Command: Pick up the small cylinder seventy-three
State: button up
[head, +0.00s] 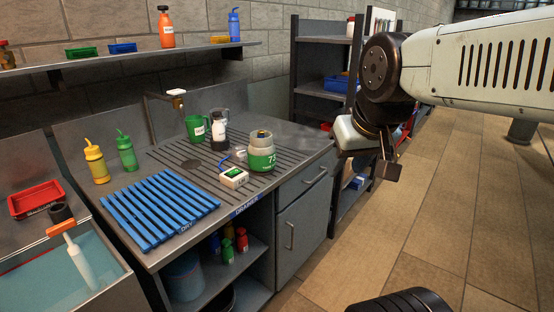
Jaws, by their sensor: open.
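The small cylinder (261,160) stands upright on the ribbed grey drainboard, near its right front edge. It has a pale body, a wide green band with white figures that look like 73, and a dark top with a yellowish part. My gripper (386,172) hangs in the air to the right of the counter, well apart from the cylinder. It is seen side-on and small; it is open, and I see nothing held in it.
A small white device (234,178) with a green face sits just left of the cylinder, a blue slatted rack (160,210) further left. A dark-and-white bottle (219,132) and green mug (196,128) stand behind. A shelf unit (322,60) stands behind my arm. The floor at right is mostly clear.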

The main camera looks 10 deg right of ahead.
aim_at(261, 151)
jog(key=u, duration=0.25)
jog(key=i, duration=0.75)
jog(key=z, duration=0.25)
jog(key=k, duration=0.75)
jog(key=u, duration=0.15)
jog(key=i, duration=0.85)
jog(key=z, duration=0.05)
